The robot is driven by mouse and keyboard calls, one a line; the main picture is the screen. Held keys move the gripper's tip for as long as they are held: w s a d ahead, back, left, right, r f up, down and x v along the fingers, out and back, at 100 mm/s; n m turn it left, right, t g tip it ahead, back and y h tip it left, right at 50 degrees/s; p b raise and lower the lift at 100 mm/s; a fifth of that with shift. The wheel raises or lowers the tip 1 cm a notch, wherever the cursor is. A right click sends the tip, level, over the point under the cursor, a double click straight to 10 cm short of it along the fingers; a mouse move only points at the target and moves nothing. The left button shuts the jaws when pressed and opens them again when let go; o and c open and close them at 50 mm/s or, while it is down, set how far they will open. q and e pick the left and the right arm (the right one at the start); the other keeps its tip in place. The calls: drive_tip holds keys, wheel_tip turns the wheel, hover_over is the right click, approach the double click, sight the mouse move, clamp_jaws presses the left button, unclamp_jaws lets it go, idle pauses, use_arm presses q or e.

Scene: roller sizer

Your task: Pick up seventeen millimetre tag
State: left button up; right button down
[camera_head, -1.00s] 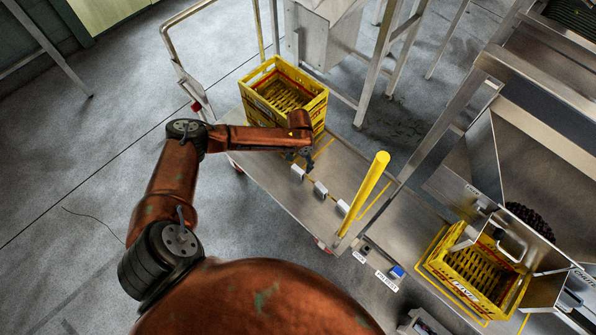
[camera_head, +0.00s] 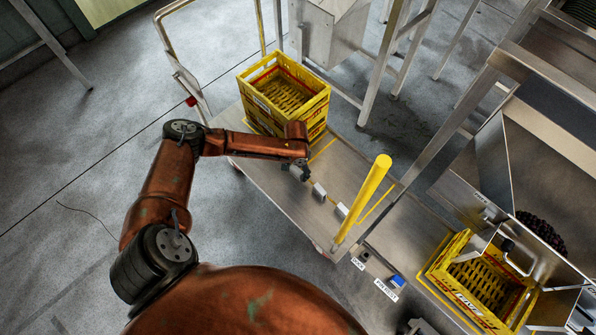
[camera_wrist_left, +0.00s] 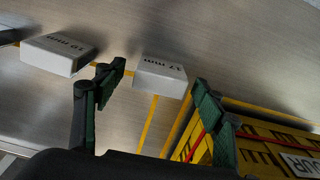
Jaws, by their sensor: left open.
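The seventeen millimetre tag, a white block marked "17 mm" (camera_wrist_left: 160,76), lies on the metal cart deck in the left wrist view. In the wrist view the left gripper (camera_wrist_left: 154,88) is open. Its green-padded fingers show on either side of the tag, with space on both sides; I cannot tell its height above the deck. My right gripper is not in view.
A stack of yellow crates (camera_head: 320,97) stands just behind the left gripper; it also shows in the wrist view (camera_wrist_left: 262,110). Another yellow crate (camera_head: 455,268) sits under the metal chute at right.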

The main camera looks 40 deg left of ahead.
use_arm(q)
drive_tip(key=shift+c, duration=0.4)
drive_tip(key=c, duration=1)
drive_tip(key=shift+o, duration=0.2)
